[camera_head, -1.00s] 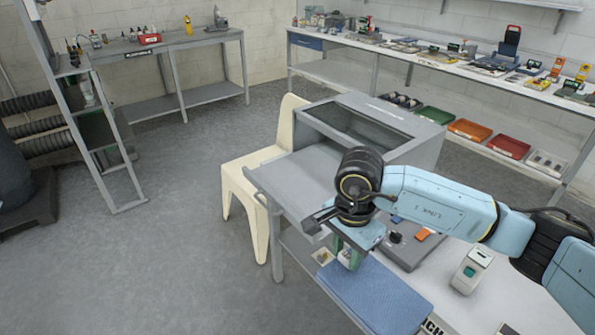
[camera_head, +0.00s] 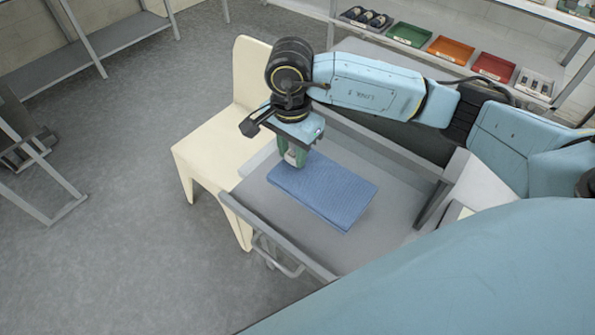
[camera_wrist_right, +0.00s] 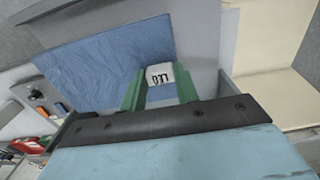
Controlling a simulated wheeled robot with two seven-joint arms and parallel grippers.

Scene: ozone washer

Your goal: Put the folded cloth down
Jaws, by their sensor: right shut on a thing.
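The folded blue cloth (camera_head: 326,190) is a flat rectangle over the grey tray-like surface (camera_head: 375,230). It also fills the upper left of the right wrist view (camera_wrist_right: 110,55). My right gripper (camera_head: 296,158) points down at the cloth's far left end. Its green fingers (camera_wrist_right: 158,88) are shut on a white labelled piece (camera_wrist_right: 161,75) at the cloth's edge. I cannot tell whether the cloth's underside touches the surface. My left gripper is out of view.
A cream chair (camera_head: 240,95) stands close on the left of the grey surface. A raised rim (camera_head: 275,235) runs along the surface's near left edge. Coloured trays (camera_head: 450,49) sit on a shelf behind. Bare grey surface lies right of the cloth.

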